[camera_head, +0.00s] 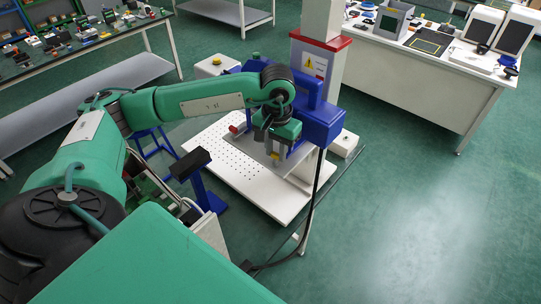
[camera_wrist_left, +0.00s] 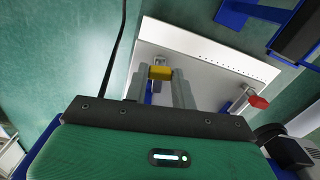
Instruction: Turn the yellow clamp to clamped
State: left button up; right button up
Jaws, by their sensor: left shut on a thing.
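The yellow clamp (camera_wrist_left: 160,73) shows in the left wrist view as a short yellow bar between the two grey fingers. My left gripper (camera_wrist_left: 160,80) is shut on it. In the head view my left gripper (camera_head: 275,153) is over the white perforated plate of the blue machine, and the arm and wrist hide most of the clamp there. I cannot tell the clamp's exact angle. My right gripper is in neither view.
The white perforated plate (camera_head: 215,165) lies under my arm, with the blue machine body (camera_head: 322,122) beside it. A red knob (camera_wrist_left: 258,101) is right of the fingers. A black-topped blue stand (camera_head: 190,165) is left. Open green floor (camera_head: 430,220) lies right.

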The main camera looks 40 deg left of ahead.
aim_at(276, 154)
pick_arm(q)
jog(key=shift+m, duration=0.8)
jog(key=o, duration=0.7)
jog(key=shift+c, duration=0.2)
jog(key=shift+r, duration=0.15)
jog(key=shift+r+p, duration=0.9)
jog(key=shift+r, duration=2.5)
jog(key=shift+f, duration=0.1)
